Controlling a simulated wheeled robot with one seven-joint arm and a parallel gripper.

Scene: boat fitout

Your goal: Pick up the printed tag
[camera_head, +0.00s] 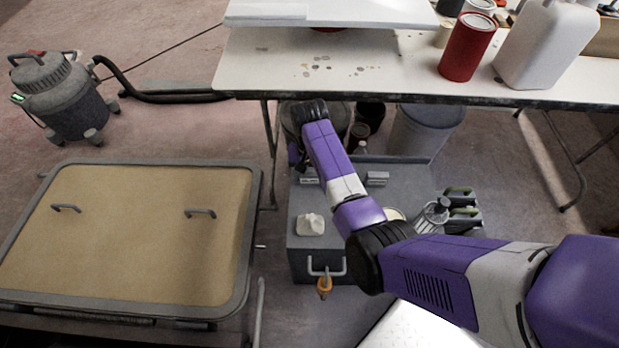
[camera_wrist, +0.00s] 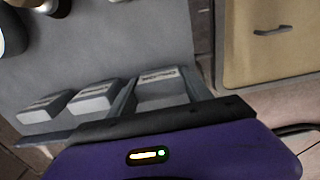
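Several small grey blocks with printed faces lie on a grey surface in the wrist view. One printed block (camera_wrist: 162,88) lies between the two fingers of my gripper (camera_wrist: 160,84). The fingers stand apart on either side of it; I cannot tell whether they touch it. Two similar blocks, a middle one (camera_wrist: 95,99) and a far left one (camera_wrist: 45,108), lie outside the left finger. In the head view, small labelled blocks show on the grey chest, one at the left (camera_head: 309,181) and one at the right (camera_head: 376,178). My arm hides most of the gripper there.
The grey chest (camera_head: 300,258) also bears a crumpled white lump (camera_head: 310,224). A white-topped table (camera_head: 380,80) overhangs the chest's far side, with a red can (camera_head: 467,47) and white jug (camera_head: 547,45). A tan framed hatch panel (camera_head: 130,235) lies left.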

